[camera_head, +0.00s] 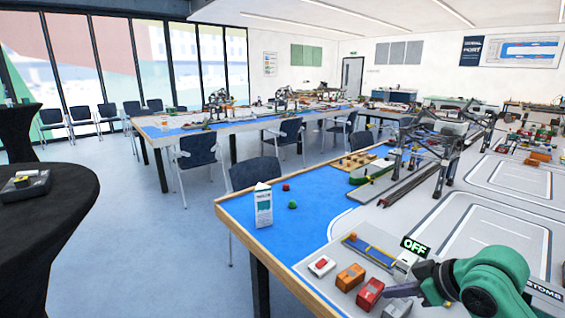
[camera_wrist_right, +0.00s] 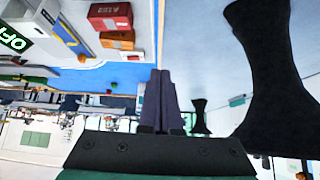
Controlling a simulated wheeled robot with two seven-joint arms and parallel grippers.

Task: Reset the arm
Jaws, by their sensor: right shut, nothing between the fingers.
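My right arm (camera_head: 485,280), green and dark, reaches in from the lower right in the head view. My right gripper (camera_head: 388,292) points left over the front edge of the near table, close to the red container. In the right wrist view its two dark fingers (camera_wrist_right: 162,88) are together with nothing between them. My left gripper does not show in either view.
An OFF sign (camera_head: 414,246) stands behind. A carton (camera_head: 263,207) and crane models (camera_head: 440,150) are farther back. A black round table (camera_head: 45,215) is left; floor between is clear.

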